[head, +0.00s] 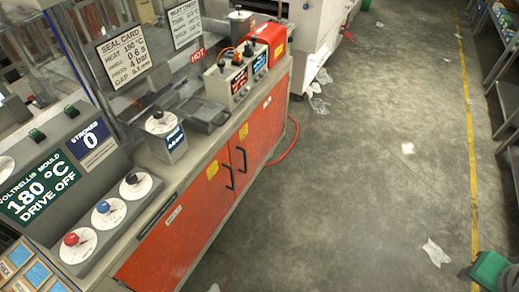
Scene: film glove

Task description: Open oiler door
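Under the machine's bench is an orange cabinet with two doors side by side, a left door (205,200) and a right door (265,125). Each has a dark bar handle near the seam between them, the left handle (229,177) and the right handle (243,159). Both doors look shut. Yellow labels are stuck on them, too small to read. I cannot make out any label saying "oiler", so I cannot tell which door bears that name. My gripper does not show in this view.
The bench top carries a dial box (165,135), control boxes and a red box (268,38). A control panel (60,195) is at the left. A red hose (288,145) lies by the cabinet. The concrete floor (350,170) is mostly clear, with plastic scraps (436,252). Shelving stands right.

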